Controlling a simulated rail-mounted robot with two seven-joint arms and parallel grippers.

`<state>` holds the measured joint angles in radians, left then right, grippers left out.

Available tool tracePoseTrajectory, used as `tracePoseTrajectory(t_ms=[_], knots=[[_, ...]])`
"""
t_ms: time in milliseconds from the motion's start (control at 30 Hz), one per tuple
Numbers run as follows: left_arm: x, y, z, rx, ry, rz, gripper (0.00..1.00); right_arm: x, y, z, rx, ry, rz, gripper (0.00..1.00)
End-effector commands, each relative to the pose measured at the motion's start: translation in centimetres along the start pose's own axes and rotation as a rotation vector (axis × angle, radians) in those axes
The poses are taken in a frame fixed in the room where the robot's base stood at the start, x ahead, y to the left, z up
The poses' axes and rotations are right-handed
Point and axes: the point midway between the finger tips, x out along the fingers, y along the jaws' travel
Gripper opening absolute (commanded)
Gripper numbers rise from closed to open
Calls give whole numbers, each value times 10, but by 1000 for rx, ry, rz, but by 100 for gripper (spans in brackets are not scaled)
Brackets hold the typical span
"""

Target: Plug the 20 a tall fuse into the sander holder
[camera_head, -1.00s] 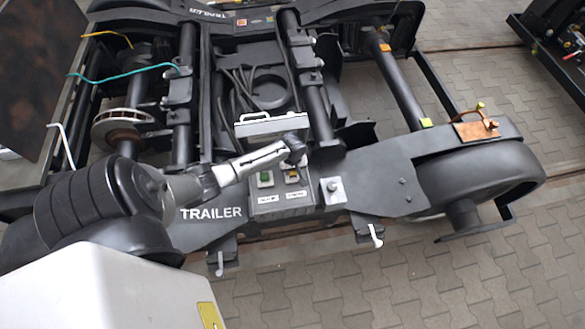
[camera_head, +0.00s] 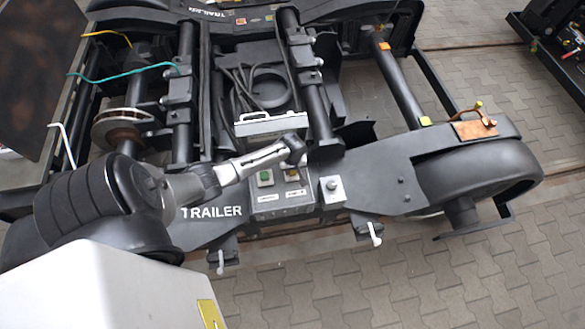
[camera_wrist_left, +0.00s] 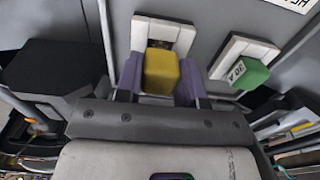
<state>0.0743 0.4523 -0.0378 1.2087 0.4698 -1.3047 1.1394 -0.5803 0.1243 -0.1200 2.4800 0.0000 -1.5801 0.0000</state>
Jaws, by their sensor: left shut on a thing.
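My left gripper (camera_head: 292,166) is over the grey fuse box (camera_head: 284,206) on the trailer bogie. In the left wrist view the gripper (camera_wrist_left: 160,78) has its purple fingers shut on a yellow fuse (camera_wrist_left: 161,72). No rating shows on the side of this fuse facing the camera. A white holder (camera_wrist_left: 164,27) stands directly behind the yellow fuse; I cannot tell how deep the fuse sits in it. To the right, a green fuse (camera_wrist_left: 247,73) marked 30 A sits at a second white holder (camera_wrist_left: 239,47). It also shows in the head view (camera_head: 265,178). My right gripper is not in view.
Axle tubes and cables (camera_head: 240,90) lie beyond. A bolted block (camera_head: 333,190) is right of the box. A copper strap (camera_head: 474,129) is farther right. Paved floor (camera_head: 330,285) in front is clear.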

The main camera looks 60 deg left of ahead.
Motion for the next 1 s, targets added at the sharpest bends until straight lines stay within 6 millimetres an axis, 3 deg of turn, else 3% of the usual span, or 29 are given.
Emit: tracePoseTrajectory(t_ms=[1000], knots=[[0, 0, 0, 0, 0, 0, 15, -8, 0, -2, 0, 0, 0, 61]])
